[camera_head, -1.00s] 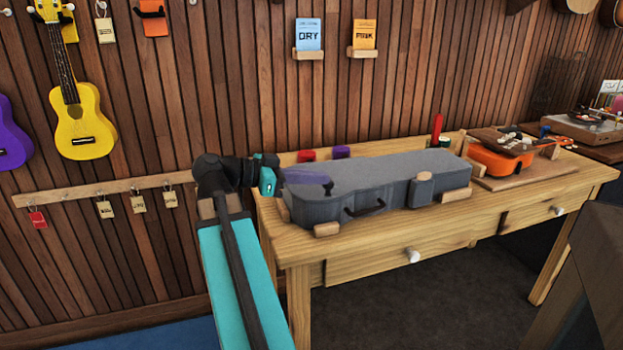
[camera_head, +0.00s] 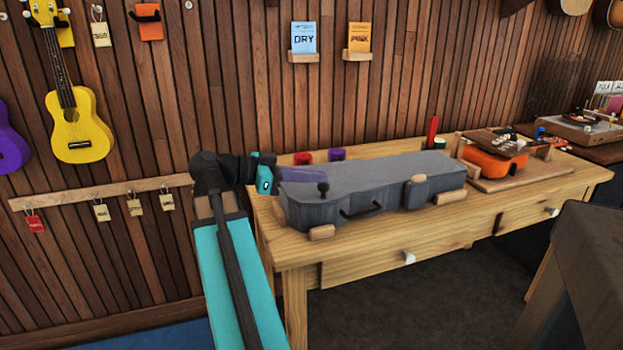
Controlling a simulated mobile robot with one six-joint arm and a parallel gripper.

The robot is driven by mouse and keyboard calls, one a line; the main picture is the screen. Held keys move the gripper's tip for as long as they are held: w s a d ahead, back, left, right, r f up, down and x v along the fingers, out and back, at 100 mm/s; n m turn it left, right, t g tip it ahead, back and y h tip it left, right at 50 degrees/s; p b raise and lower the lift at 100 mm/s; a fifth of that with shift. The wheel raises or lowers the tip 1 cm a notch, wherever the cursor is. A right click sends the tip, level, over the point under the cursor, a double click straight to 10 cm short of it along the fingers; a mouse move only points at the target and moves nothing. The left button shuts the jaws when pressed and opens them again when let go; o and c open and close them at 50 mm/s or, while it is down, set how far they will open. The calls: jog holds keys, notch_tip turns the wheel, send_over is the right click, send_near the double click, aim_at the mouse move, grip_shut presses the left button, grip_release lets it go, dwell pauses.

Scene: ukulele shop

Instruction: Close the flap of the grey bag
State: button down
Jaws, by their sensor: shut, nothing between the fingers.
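The grey bag (camera_head: 370,180), shaped like a long ukulele case, lies on the wooden workbench. A dark handle (camera_head: 361,210) is on its front side. Its broad top looks flat and lies level along the body. No raised flap shows, and I cannot tell whether any gap is left at its edge. My gripper (camera_head: 323,188) reaches in from the left over the bag's left end, its purple-grey body ending in small dark fingers. The fingers are shut and empty, at or just above the bag's top near its front edge. Whether they touch it is unclear.
Wooden blocks (camera_head: 321,232) stand by the bag. Red (camera_head: 303,158) and purple (camera_head: 337,154) items stand behind it, with a red upright object (camera_head: 432,131) at the back. An orange ukulele (camera_head: 492,160) lies on a board to the right.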

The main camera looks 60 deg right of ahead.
jog(key=r+p+v, duration=0.1)
jog(key=r+v, duration=0.1)
jog(key=v, duration=0.9)
jog(key=shift+s+d+r+p, duration=0.2)
jog(key=shift+d+r+p, duration=0.05)
jog(key=shift+d+p, duration=0.1)
